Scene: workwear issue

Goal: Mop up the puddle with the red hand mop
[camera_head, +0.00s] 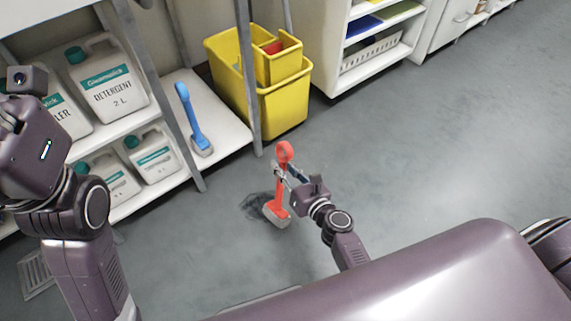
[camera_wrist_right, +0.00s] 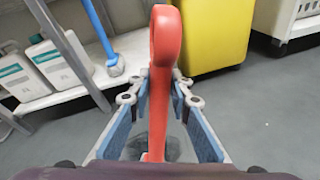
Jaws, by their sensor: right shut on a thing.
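The red hand mop (camera_head: 281,190) stands roughly upright, its pale mop head (camera_head: 275,216) low at the floor. My right gripper (camera_head: 281,173) is shut on its red handle. In the right wrist view the red handle (camera_wrist_right: 162,70) rises between the two finger pads of the gripper (camera_wrist_right: 160,110). The dark puddle (camera_head: 252,207) lies on the grey floor beside and behind the mop head, partly hidden by it. I cannot tell whether the mop head touches the floor. My left arm shows at the left, but its fingers are not in view.
A blue hand mop (camera_head: 193,120) leans on a lower white shelf (camera_head: 222,128) near detergent jugs (camera_head: 108,78). A yellow bucket (camera_head: 283,104) stands behind the puddle. A floor drain grate (camera_head: 36,272) is at left. The floor (camera_head: 440,140) to the right is clear.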

